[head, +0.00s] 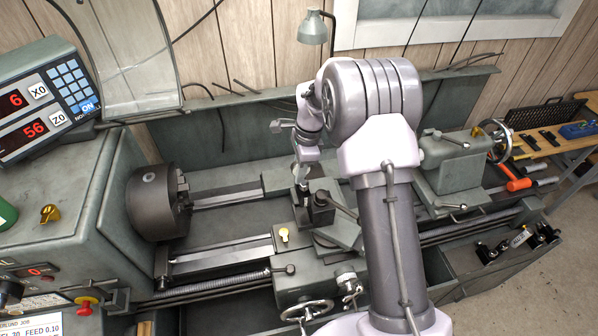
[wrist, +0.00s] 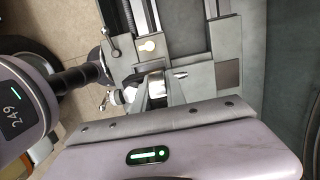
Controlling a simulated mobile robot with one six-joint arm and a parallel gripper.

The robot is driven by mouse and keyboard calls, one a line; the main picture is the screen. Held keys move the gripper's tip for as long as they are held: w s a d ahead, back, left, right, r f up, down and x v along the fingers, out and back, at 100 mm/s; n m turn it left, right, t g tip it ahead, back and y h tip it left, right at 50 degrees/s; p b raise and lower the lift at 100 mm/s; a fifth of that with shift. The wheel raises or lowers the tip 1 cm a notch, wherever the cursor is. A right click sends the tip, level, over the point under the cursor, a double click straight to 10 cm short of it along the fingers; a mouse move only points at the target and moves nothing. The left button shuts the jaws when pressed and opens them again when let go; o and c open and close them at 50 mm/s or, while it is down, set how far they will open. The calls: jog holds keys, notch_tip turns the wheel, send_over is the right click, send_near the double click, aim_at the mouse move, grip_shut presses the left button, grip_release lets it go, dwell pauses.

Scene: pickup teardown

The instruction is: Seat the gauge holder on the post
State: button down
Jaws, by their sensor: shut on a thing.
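The dark tool post (head: 319,208) stands on the lathe's cross slide, with a lever handle pointing right. My gripper (head: 302,180) is just above and to the left of the post, pointing down. It is shut on a small piece, apparently the gauge holder (head: 301,194), which shows only as a narrow light and dark shape close beside the post. I cannot tell whether the holder touches the post. In the wrist view my gripper's body fills the bottom, and a shiny metal piece (wrist: 156,87) shows past its edge; fine detail there is unclear.
The chuck (head: 152,203) is at the left and the tailstock (head: 450,163) at the right. A lamp (head: 312,27) hangs behind. A bench with tools (head: 548,140) is at the far right.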

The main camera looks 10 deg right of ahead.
jog(key=shift+s+f, duration=0.15)
jog(key=shift+s, duration=0.25)
jog(key=shift+s+f+b, duration=0.15)
jog(key=shift+f+b, duration=0.15)
jog(key=shift+b, duration=0.15)
notch_tip(320, 180, down, 9)
jog(key=b, duration=0.6)
jog(key=shift+r, duration=0.2)
jog(key=shift+w, duration=0.2)
jog(key=shift+r, duration=0.1)
jog(key=c, duration=1.3)
grip_release()
jog(key=shift+s, duration=0.1)
